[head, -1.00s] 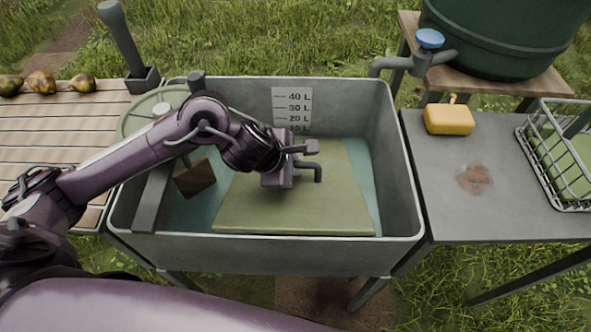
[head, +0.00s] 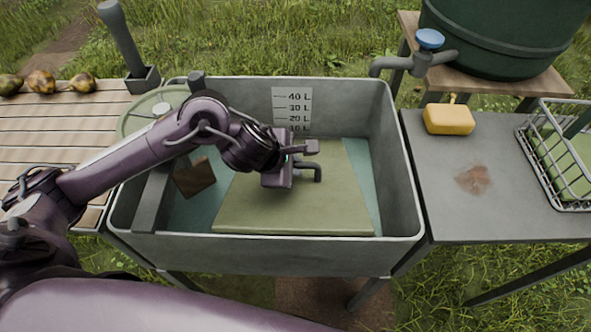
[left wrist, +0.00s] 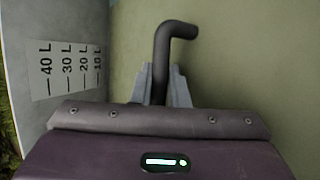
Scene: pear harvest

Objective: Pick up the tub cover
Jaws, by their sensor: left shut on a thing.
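The tub cover (head: 290,210) is a flat olive-green panel inside the grey tub (head: 270,252). It spans the middle and right of the tub, with blue-green areas showing beside it. A dark bent handle (head: 318,172) stands up from the cover. It also shows in the left wrist view (left wrist: 163,55), rising between the fingers. My left gripper (head: 303,165) is over the cover and shut on this handle; the fingertips (left wrist: 163,88) sit on either side of its stem. My right gripper is not in view.
A litre scale (head: 291,110) marks the tub's back wall. A slatted table (head: 50,135) with several pears is at left. At right, a grey table (head: 500,215) holds a yellow block (head: 448,119) and a wire basket (head: 560,160). A tap (head: 400,64) overhangs the tub's back right corner.

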